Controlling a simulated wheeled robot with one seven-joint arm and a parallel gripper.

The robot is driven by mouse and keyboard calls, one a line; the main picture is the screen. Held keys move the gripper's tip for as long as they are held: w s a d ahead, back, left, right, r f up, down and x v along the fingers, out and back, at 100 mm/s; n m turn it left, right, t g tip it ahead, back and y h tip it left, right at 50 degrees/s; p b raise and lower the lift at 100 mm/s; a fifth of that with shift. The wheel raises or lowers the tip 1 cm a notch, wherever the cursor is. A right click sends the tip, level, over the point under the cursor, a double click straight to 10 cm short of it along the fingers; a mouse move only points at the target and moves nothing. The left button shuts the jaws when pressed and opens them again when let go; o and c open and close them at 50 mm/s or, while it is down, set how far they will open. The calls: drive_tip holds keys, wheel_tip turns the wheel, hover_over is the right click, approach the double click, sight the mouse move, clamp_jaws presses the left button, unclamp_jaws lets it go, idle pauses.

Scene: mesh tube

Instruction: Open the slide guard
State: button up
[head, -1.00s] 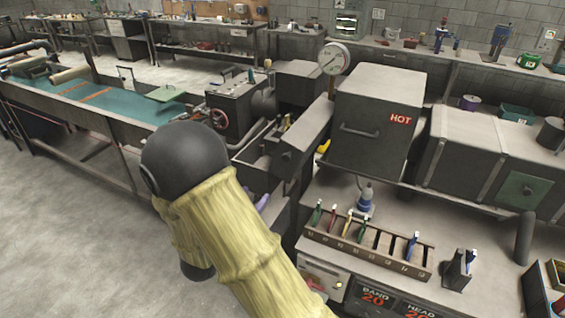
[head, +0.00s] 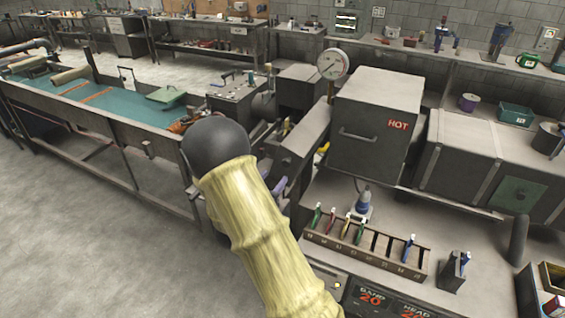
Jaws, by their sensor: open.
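The slide guard is probably the grey box-shaped cover (head: 375,120) marked HOT, with a bar handle (head: 358,136) on its front; it looks closed. My arm, in a yellow sleeve, crosses the middle of the head view and hides much of what lies behind it. Just right of the sleeve, two small purple-grey tips look like the fingers of my gripper (head: 272,178), open and partly hidden. They are left of and below the cover, apart from its handle. I cannot see anything between them.
A rack of coloured tools (head: 365,245) stands on the bench in front of the cover. A pressure gauge (head: 333,64) stands left of the cover. A long table with a green top (head: 85,92) is at the left, with open floor before it.

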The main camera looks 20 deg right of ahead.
sight(285, 164)
drive_tip(key=p+x, duration=0.2)
drive_tip(key=x, duration=0.5)
clamp_jaws()
